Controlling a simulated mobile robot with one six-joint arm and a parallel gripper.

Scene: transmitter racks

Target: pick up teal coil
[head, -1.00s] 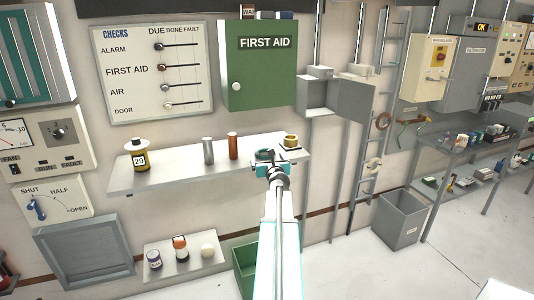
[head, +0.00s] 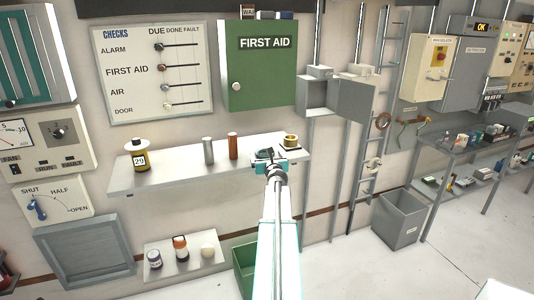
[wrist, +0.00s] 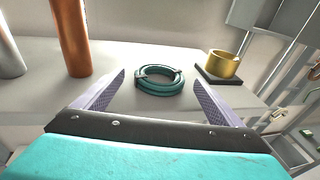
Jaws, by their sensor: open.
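The teal coil (wrist: 160,80) lies flat on the pale shelf (wrist: 125,100) in the wrist view. In the head view my gripper (head: 268,158) is at the right part of the shelf and largely hides the coil.
A brass ring on a dark base (wrist: 224,64) stands right of the coil. A copper cylinder (wrist: 72,38) and a grey cylinder (head: 208,151) stand to its left. A wall behind limits depth.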

